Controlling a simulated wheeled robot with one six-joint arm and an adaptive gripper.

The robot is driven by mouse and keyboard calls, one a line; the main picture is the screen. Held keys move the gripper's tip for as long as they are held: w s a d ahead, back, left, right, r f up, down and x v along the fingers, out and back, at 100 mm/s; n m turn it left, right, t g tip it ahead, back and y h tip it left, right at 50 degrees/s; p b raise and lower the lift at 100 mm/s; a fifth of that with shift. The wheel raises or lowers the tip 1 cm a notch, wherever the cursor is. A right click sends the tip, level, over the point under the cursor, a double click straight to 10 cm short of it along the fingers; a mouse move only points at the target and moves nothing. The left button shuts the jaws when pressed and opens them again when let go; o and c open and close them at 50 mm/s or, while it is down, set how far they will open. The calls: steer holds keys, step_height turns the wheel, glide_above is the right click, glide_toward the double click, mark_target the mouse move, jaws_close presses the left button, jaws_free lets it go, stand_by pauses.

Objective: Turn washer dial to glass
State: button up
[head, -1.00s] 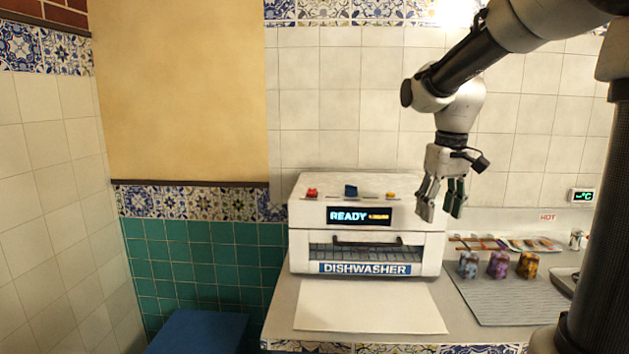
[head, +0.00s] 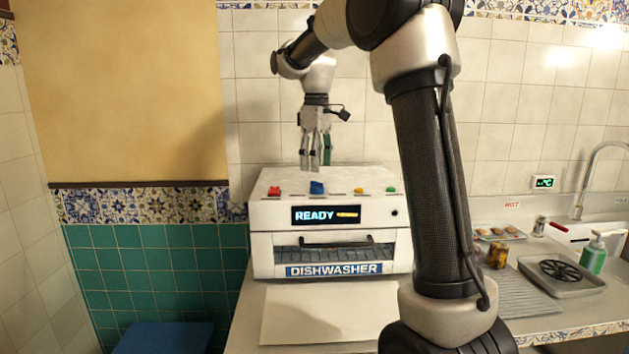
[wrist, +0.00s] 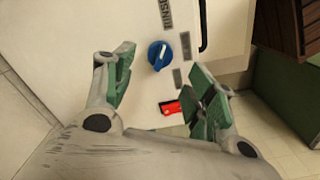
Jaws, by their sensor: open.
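The white dishwasher (head: 262,217) stands on the counter, its display reading READY. A blue dial (head: 317,187) sits on its top, left of centre. My gripper (head: 315,168) points down above the dishwasher top, over the blue dial. In the wrist view my gripper (wrist: 160,68) is open and empty. The dial shows between its green-padded fingers, apart from them.
A red control (head: 274,191), a yellow one (head: 359,190) and a green one (head: 391,189) also sit on the dishwasher top. My arm hides part of the counter. A sink tray (head: 560,289) and green bottle (head: 594,254) are at right.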

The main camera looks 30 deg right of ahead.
mark_target(317, 187)
step_height(317, 187, down, 6)
steer(key=shift+r, duration=0.2)
steer(key=c, duration=1.1)
steer(key=shift+m, duration=0.3)
steer(key=m, duration=0.5)
steer(key=shift+d, duration=0.1)
steer(key=m, duration=0.6)
